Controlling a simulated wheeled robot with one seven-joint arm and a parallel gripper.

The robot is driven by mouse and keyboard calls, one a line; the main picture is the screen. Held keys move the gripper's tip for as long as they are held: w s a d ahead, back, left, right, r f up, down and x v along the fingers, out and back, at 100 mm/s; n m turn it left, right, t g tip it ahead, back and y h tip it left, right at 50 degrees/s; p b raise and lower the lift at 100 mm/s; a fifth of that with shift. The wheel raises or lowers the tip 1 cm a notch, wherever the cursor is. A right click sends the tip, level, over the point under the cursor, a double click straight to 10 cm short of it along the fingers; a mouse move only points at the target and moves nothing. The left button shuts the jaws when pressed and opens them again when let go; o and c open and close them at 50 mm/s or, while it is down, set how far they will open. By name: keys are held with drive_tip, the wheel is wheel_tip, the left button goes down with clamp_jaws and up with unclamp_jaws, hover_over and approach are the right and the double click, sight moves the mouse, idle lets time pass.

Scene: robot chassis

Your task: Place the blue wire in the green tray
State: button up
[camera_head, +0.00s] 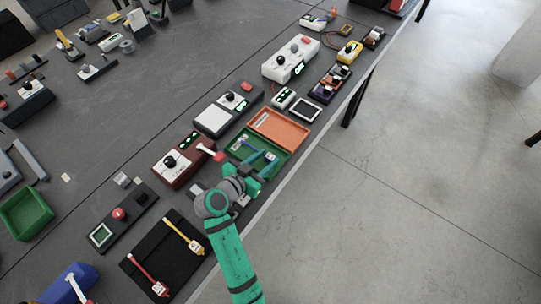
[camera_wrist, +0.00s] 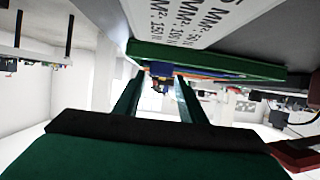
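The green tray (camera_head: 233,150) is the green half of an open case at the table's front edge. A blue wire (camera_head: 252,146) with a pale connector end appears to lie inside it, partly hidden. My gripper (camera_head: 256,168) is at the tray's near side. I cannot tell whether the fingers touch the wire.
The orange half of the case (camera_head: 283,128) adjoins the tray behind. A black mat (camera_head: 143,262) holds a red wire (camera_head: 148,275) and a yellow wire (camera_head: 182,233). A dark red device (camera_head: 178,166) stands left of the tray. Open floor lies to the right.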

drive_tip(key=v, duration=0.6)
drive_tip(key=shift+s+a+r, duration=0.15)
drive_tip(key=shift+a, duration=0.05)
drive_tip(key=shift+s+a+r, duration=0.25)
drive_tip(key=shift+s+r, duration=0.05)
drive_tip(key=shift+s, duration=0.3)
drive_tip(key=shift+s+a+r, duration=0.1)
drive_tip(key=shift+s+a, duration=0.05)
drive_tip(key=shift+a, duration=0.1)
drive_tip(key=shift+s, duration=0.1)
